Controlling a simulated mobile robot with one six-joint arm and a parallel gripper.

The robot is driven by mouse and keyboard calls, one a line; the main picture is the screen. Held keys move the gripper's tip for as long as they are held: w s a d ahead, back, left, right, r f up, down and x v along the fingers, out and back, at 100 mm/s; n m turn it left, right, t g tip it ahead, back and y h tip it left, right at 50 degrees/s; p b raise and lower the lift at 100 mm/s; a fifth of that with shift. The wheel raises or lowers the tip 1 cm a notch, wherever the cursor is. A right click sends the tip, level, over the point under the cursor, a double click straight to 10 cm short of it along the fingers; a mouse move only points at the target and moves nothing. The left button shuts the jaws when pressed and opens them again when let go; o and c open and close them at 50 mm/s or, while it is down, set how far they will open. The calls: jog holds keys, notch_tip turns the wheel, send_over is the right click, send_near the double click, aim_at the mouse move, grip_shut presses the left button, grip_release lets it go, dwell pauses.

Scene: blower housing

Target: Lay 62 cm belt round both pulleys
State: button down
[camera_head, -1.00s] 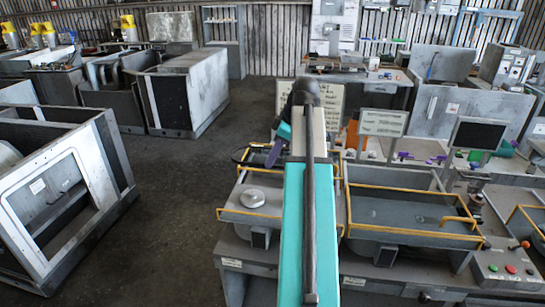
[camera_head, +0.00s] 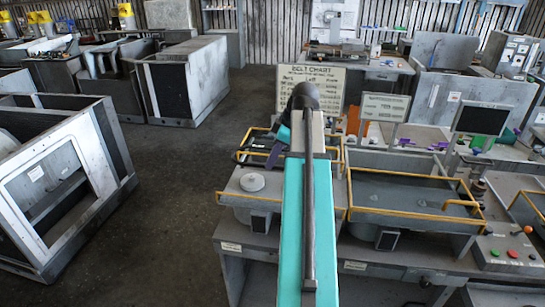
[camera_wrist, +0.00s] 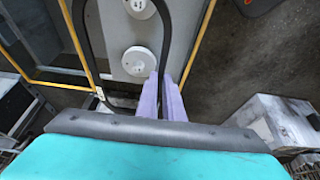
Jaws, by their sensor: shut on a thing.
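My gripper (camera_wrist: 161,84) has purple fingers shut on the black belt (camera_wrist: 165,45). In the wrist view the belt hangs as a long open loop, running up the picture on both sides of two pale round pulleys (camera_wrist: 138,62) (camera_wrist: 140,7). Its left run crosses in front of the yellow rail. The loop's far end is cut off by the frame, and whether it touches the pulleys or sits above them I cannot tell. In the head view my gripper (camera_head: 276,148) is over the left bench unit, beyond the near pulley (camera_head: 252,182); my arm hides part of the unit.
Yellow rails edge the grey unit; a railed tray (camera_head: 405,190) stands to its right. A belt chart board (camera_head: 290,92) and a smaller sign (camera_head: 384,106) stand behind. A monitor (camera_head: 482,119) is at the right. Floor at the left is open up to grey cabinets (camera_head: 60,190).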

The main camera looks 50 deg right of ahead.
jog(key=shift+f+b, duration=2.3)
jog(key=shift+f, duration=1.85)
jog(key=shift+f+b, duration=0.35)
jog(key=shift+f, duration=0.5)
jog(key=shift+s+f+b, duration=0.1)
jog(key=shift+f+b, duration=0.25)
jog(key=shift+f, duration=0.75)
jog(key=c, duration=1.8)
grip_release()
jog(key=shift+r, duration=0.15)
jog(key=shift+r+p, duration=0.75)
jog(key=shift+r, duration=0.35)
